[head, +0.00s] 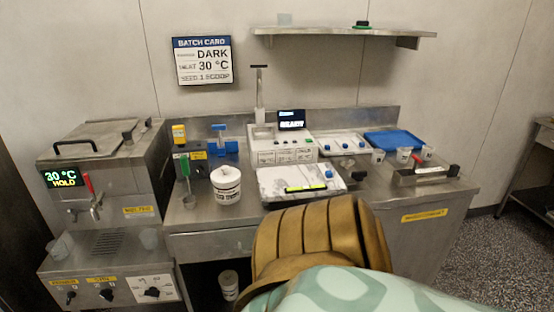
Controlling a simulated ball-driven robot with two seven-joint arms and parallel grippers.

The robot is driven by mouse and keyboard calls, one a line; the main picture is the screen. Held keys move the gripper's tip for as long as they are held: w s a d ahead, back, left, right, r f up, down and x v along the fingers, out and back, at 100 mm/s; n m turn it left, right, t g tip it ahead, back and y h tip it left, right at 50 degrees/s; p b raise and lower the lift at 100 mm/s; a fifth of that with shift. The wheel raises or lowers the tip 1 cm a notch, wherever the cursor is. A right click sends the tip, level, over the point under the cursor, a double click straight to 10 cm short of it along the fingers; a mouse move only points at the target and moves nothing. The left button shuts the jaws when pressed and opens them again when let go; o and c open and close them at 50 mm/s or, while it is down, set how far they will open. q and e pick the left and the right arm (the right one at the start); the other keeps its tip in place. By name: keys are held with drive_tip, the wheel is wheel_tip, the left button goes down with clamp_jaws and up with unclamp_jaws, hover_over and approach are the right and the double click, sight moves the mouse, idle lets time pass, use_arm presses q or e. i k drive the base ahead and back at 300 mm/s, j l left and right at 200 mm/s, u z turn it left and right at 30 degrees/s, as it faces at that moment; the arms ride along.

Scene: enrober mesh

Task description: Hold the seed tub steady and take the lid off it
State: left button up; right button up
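A white tub (227,190) with dark lettering, which I take for the seed tub, stands upright on the steel counter left of the middle. Its pale lid (226,174) is on top and shows a small dark mark or knob. The lettering is too small to read surely. Neither my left gripper nor my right gripper shows in the head view. Nothing is touching the tub.
A dispensing machine (97,172) stands far left. Another white container (229,284) sits below the counter. A large ribbed brown shape hides the counter's front middle.

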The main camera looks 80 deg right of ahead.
sight(226, 195)
drive_tip(key=z, duration=2.2)
